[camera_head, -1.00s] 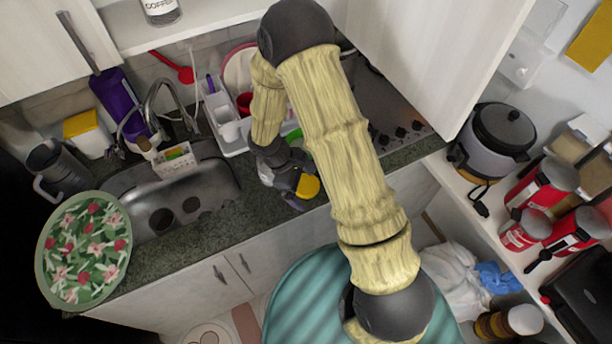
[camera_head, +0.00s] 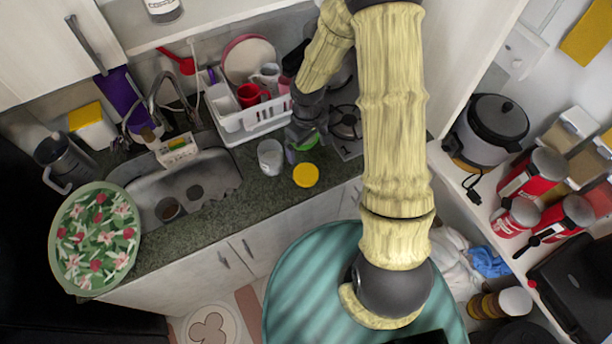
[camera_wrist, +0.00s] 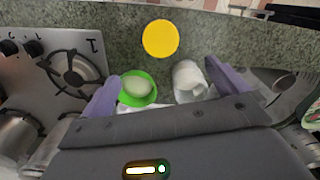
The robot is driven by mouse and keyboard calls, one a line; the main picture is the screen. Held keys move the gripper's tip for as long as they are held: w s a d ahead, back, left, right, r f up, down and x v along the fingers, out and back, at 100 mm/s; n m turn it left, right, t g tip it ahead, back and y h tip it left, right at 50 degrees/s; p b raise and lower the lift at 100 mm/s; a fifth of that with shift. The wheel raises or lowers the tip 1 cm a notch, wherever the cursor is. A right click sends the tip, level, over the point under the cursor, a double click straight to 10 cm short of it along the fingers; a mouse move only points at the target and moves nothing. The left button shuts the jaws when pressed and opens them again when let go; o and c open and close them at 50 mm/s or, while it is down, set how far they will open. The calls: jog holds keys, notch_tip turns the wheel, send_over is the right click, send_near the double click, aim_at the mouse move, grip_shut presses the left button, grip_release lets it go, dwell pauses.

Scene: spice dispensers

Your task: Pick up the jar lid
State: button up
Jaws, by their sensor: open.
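The jar lid, a flat round yellow disc (camera_head: 305,175), lies on the dark green counter near its front edge. In the wrist view the lid (camera_wrist: 160,38) is at the top middle, beyond my fingertips and fully visible. My gripper (camera_wrist: 163,72) is open, with its two purple fingers spread and the lid outside them. In the head view my gripper (camera_head: 305,133) is above the counter, behind the lid; its fingers are hard to make out. A whitish, see-through jar (camera_head: 270,157) stands left of the lid; it also shows in the wrist view (camera_wrist: 188,80).
A green dish (camera_wrist: 151,95) holding a pale oval thing sits close behind the lid. The sink (camera_head: 215,175) and white dish rack (camera_head: 232,128) are to the left. The stove (camera_wrist: 45,75) is on the other side.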

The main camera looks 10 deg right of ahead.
jog(key=b, duration=0.8)
send_over(306, 174)
notch_tip(306, 174, down, 11)
jog(key=shift+d+r, duration=0.1)
notch_tip(306, 174, down, 5)
jog(key=b, duration=0.4)
jog(key=shift+b, duration=0.4)
jog(key=c, duration=1.1)
jog(key=shift+o, duration=0.2)
notch_tip(306, 174, up, 10)
jog(key=p, duration=0.8)
jog(key=shift+p, duration=0.35)
